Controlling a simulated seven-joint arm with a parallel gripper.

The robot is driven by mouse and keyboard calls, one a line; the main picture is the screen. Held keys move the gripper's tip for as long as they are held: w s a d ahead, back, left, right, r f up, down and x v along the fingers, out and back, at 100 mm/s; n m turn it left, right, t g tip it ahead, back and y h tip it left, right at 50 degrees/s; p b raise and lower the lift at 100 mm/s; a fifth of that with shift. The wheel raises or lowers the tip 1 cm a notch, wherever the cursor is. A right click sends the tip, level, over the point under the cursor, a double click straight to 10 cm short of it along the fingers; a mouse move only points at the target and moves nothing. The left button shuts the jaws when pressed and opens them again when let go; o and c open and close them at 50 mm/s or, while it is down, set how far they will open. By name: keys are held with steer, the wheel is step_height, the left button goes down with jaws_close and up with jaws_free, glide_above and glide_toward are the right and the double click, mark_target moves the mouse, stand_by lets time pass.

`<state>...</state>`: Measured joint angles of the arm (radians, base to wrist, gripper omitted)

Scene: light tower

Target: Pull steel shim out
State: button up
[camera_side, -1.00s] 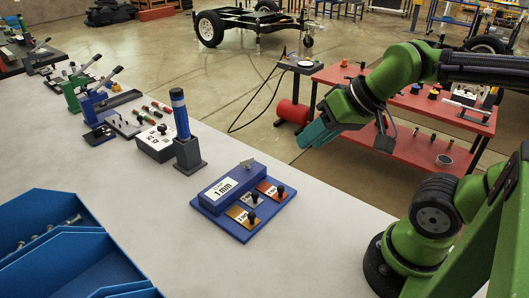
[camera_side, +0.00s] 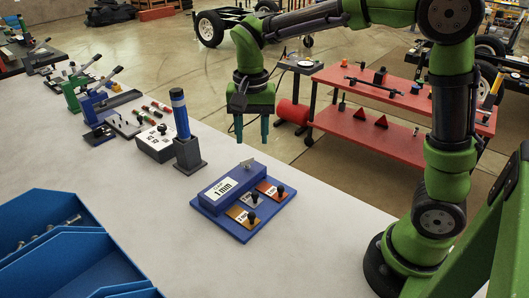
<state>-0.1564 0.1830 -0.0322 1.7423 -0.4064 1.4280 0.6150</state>
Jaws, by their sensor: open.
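A blue fixture (camera_side: 207,225) lies on the light bench top. It has a raised blue block with a white "1 mm" label (camera_side: 221,188) and a small metal piece (camera_side: 247,164) at its far end. Beside the block lie a grey steel-looking shim (camera_side: 246,199) with a dark knob, an orange-brown plate (camera_side: 236,213) and an orange-red plate (camera_side: 266,187), each with a dark knob. My gripper (camera_side: 252,138) is open and empty. It points down, well above the bench, and appears in the picture above the fixture's far end.
A dark stand with a blue post (camera_side: 181,115) and a grey labelled box (camera_side: 157,143) stand left of the fixture. Blue bins (camera_side: 60,250) fill the front left. A red cart (camera_side: 370,135) stands behind.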

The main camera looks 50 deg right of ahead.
glide_toward(255, 192)
step_height(255, 192, down, 9)
steer(key=shift+w+r, duration=0.1)
steer(key=shift+r, duration=0.1)
steer(key=shift+c, duration=0.2)
jaws_close()
stand_by(0.3)
